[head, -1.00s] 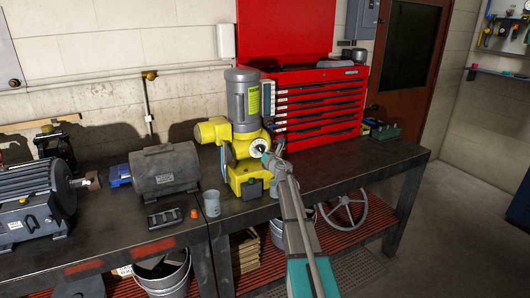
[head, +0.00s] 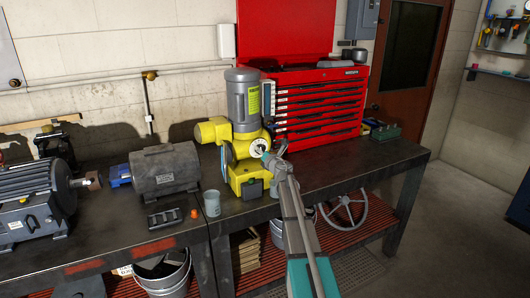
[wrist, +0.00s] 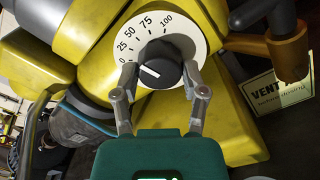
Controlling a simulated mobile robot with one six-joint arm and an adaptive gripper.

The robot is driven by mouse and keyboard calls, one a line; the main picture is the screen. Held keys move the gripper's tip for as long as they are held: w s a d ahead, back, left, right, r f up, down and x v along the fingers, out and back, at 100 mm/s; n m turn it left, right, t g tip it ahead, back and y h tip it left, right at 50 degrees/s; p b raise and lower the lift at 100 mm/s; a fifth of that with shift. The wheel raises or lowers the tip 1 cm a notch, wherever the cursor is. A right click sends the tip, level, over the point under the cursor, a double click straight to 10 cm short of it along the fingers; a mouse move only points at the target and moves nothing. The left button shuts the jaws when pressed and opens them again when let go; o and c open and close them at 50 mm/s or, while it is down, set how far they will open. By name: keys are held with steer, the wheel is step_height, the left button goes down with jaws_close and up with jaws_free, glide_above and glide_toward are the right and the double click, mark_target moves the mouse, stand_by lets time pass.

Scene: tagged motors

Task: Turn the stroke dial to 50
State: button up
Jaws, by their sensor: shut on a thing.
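The stroke dial is a black knob (wrist: 158,68) with a white pointer line, on a round white scale plate (wrist: 187,37) marked 0, 25, 50, 75 and 100. The pointer line slants up and left, toward the low-number side; its exact reading is hard to tell. The dial sits on the front of a yellow pump (head: 215,131) with a grey motor on top. My gripper (wrist: 158,88) is shut on the knob, one finger at each side. In the head view my gripper (head: 269,158) reaches the dial from the front right, and its fingertips partly cover it.
A grey beaker (head: 212,203) stands on the bench left of the pump. A grey motor (head: 165,169) lies farther left. A red tool chest (head: 318,102) stands behind and right. The bench's right front is mostly clear. A yellow vent label (wrist: 277,92) shows beside the pump.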

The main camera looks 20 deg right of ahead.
steer(key=shift+m, duration=1.1)
steer(key=o, duration=1.2)
steer(key=shift+c, duration=0.2)
steer(key=shift+s, duration=0.1)
steer(key=s, duration=1.1)
steer(key=shift+s+d, duration=0.2)
steer(key=shift+s, duration=0.2)
